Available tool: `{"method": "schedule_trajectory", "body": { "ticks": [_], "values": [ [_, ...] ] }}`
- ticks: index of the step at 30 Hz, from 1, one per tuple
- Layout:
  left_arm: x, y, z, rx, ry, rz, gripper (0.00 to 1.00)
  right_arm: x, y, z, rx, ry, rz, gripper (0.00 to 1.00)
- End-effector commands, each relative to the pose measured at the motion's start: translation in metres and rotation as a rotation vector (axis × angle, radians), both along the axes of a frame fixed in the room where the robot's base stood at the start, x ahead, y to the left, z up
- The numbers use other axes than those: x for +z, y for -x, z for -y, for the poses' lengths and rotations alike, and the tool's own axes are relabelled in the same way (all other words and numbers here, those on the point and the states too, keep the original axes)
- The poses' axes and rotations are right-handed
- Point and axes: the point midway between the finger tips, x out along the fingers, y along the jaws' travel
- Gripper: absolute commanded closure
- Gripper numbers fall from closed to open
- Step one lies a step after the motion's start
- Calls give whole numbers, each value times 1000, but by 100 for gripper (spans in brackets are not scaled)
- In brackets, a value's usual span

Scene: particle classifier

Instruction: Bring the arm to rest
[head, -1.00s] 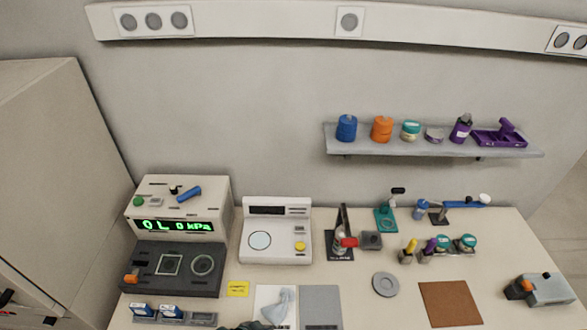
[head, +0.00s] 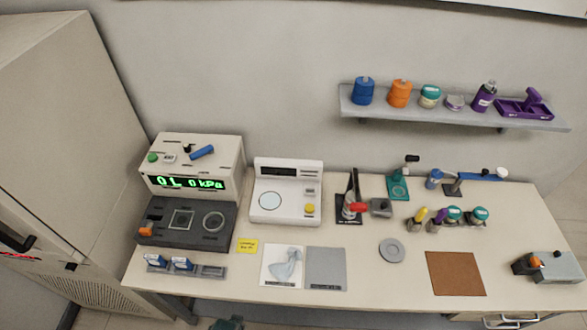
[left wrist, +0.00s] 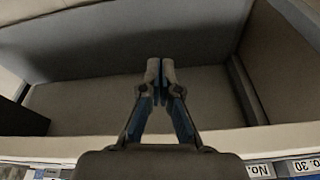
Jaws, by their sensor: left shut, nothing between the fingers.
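My left gripper (left wrist: 160,82) shows in the left wrist view with its two fingers together, shut and empty. It points at a plain grey-brown surface below a table edge and touches nothing that I can see. In the head view only a small dark part of my arm (head: 228,323) shows at the bottom edge, below the front of the table (head: 345,305). My right gripper is in neither view.
A shelf (head: 430,108) holds several containers. A cabinet (head: 60,140) stands at the left.

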Motion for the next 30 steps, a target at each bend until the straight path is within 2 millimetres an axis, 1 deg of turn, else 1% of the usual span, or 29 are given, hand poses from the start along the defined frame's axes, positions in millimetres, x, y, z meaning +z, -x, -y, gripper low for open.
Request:
{"method": "schedule_trajectory", "body": {
  "ticks": [1, 2, 3, 5, 6, 8, 9, 11, 12, 15, 18, 21, 23, 26, 30],
  "values": [
    [-26, 4, 0, -2, -1, -16, 100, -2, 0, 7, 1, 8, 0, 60],
    [-42, 7, 0, -3, -1, -22, 100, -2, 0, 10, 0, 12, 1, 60],
    [-64, 13, -1, -5, -1, -32, 100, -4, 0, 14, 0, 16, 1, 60],
    [-102, 25, -4, -7, 1, -49, 100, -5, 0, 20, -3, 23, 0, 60],
    [-129, 36, -7, -10, 2, -62, 100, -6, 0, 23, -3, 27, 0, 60],
    [-167, 56, -12, -13, 1, -79, 100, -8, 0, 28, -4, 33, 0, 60],
    [-190, 71, -15, -16, 0, -90, 100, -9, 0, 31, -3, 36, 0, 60],
    [-220, 96, -20, -19, 1, -106, 100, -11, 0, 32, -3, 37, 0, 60],
    [-237, 113, -24, -21, 1, -115, 100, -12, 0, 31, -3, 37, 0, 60],
    [-267, 152, -31, -28, -4, -135, 100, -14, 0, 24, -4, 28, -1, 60],
    [-283, 182, -35, -32, -8, -150, 100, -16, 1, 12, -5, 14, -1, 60],
    [-290, 200, -35, -35, -11, -156, 100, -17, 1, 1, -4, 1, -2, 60],
    [-292, 205, -36, -34, -13, -158, 100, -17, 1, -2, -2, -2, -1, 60],
    [-292, 208, -35, -35, -17, -158, 100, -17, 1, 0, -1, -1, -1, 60],
    [-292, 208, -35, -35, -17, -159, 100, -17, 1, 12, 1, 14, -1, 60]
  ]
}}
